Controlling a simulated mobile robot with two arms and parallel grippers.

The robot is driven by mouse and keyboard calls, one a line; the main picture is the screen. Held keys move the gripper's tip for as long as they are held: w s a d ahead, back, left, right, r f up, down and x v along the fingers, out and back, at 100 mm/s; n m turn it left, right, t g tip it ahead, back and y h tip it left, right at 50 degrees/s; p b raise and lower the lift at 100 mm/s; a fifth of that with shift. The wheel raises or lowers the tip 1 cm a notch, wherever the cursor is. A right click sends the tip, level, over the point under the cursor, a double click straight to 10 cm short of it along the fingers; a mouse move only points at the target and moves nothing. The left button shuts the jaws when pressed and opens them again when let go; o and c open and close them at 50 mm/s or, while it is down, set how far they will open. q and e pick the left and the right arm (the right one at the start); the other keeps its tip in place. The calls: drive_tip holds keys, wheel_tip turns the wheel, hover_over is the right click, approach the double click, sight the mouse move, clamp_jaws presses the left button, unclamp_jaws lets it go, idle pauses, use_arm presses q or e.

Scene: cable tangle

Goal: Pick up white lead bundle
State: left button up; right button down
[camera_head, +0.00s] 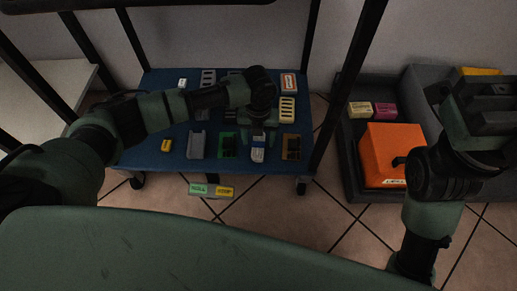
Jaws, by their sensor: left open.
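My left gripper (258,130) is open and points down over the blue board (165,162) on the wheeled cart. A small white and blue item (258,152) lies just below its fingers. I cannot tell whether the fingers touch it, or whether it is the white lead bundle. The gripper and forearm hide part of the board's middle. My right gripper (485,105) is at the right edge, over the dark tray area and far from the board. Its jaw state is unclear.
An orange box (383,155) stands in a dark tray at right.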

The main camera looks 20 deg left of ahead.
use_arm(q)
wheel_tip(320, 180, down, 2)
drive_tip(key=shift+f+b, duration=0.1)
drive_tip(key=shift+b, duration=0.25)
clamp_jaws()
drive_tip(key=shift+r, duration=0.25)
